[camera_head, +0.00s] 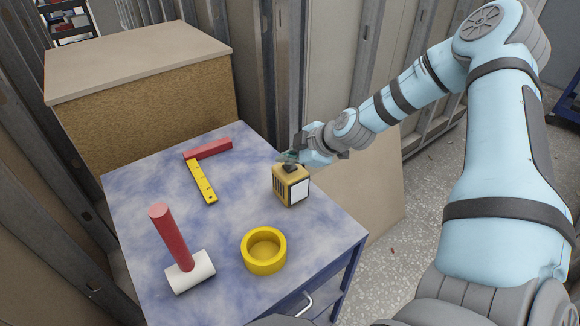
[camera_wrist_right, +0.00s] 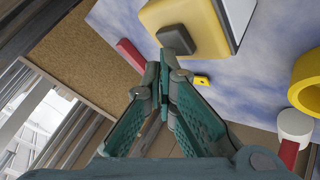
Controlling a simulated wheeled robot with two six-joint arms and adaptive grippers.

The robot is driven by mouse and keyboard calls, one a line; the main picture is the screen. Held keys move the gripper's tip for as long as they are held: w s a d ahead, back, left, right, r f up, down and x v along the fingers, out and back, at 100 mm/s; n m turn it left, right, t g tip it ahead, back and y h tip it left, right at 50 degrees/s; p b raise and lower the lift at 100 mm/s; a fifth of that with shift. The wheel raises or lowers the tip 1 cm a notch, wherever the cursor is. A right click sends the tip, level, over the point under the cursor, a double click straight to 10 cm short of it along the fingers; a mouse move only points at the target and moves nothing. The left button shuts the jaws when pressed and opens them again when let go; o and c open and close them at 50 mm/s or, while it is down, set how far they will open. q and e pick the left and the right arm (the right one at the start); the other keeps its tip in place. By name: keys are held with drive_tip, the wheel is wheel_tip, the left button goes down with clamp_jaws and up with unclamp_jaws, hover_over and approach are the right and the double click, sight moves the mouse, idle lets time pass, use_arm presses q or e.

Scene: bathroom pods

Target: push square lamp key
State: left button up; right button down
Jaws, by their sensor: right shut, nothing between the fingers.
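The square lamp (camera_head: 285,187) is a yellow box with a white panel on one side and a dark grille on another. It stands at the table's right edge. Its dark key (camera_head: 290,168) sits on top, and the key (camera_wrist_right: 177,40) also shows at the top of the right wrist view. My right gripper (camera_head: 289,157) is shut and empty, with its fingertips at the key. In the wrist view the tips (camera_wrist_right: 166,62) overlap the key's edge; I cannot tell whether they touch it. My left gripper is out of view.
On the blue-white table (camera_head: 140,195) are a red and yellow square tool (camera_head: 201,182), a red-handled mallet (camera_head: 190,271) and a yellow ring-shaped bowl (camera_head: 264,251). A cork-sided box (camera_head: 150,95) stands behind. The table's middle is clear.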

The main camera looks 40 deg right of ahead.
sight(289, 168)
drive_tip(key=shift+f, duration=0.4)
idle(0.4)
drive_tip(key=shift+r, duration=0.15)
drive_tip(key=shift+r+p, duration=0.3)
drive_tip(key=shift+r, duration=0.4)
wheel_tip(289, 168, up, 6)
drive_tip(key=p, duration=0.5)
